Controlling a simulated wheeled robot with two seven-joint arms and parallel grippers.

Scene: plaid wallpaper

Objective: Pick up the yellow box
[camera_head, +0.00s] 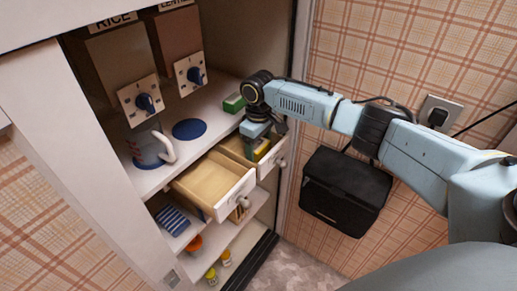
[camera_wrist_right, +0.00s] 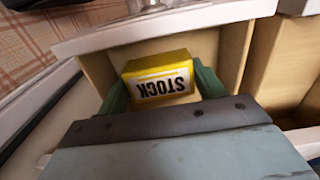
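The yellow box (camera_wrist_right: 160,78) has a white label reading STOCK, upside down in the right wrist view. It is in a small pull-out drawer (camera_wrist_right: 185,22), the right-hand of two open drawers. In the head view a bit of the yellow box (camera_head: 262,149) shows beside my right gripper (camera_head: 256,146), which points down into that drawer. In the wrist view the green fingers of my right gripper (camera_wrist_right: 162,88) stand on either side of the box, close to its sides. Whether they press on it I cannot tell. My left gripper is not in view.
Another open drawer (camera_head: 245,188) is empty. A mug (camera_head: 147,149), a blue disc (camera_head: 189,129) and a green block (camera_head: 233,103) are on the shelf above. Dispensers hang at the back. Jars stand low down.

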